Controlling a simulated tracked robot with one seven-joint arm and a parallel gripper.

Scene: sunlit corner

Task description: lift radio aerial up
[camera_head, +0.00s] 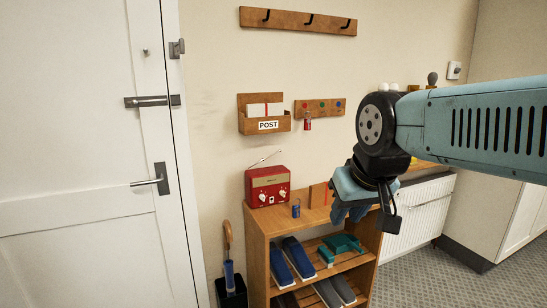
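The red radio (268,188) stands upright on the left part of the wooden shelf unit's top, its dial and knobs facing me. Its thin aerial (265,160) lies at a shallow slant just above the radio's top, rising to the right. My gripper (348,214) points down over the right part of the shelf top, to the right of the radio and apart from it. Its teal fingers are seen from the side and partly overlap, so whether they are parted is unclear. I see nothing held in them.
A small blue item (296,210) and a brown block (319,195) stand between radio and gripper. The shelf unit (258,238) holds shoes below. A post holder (249,120) and key rack (334,108) hang above. An umbrella stand (232,294) and white door (75,150) are left.

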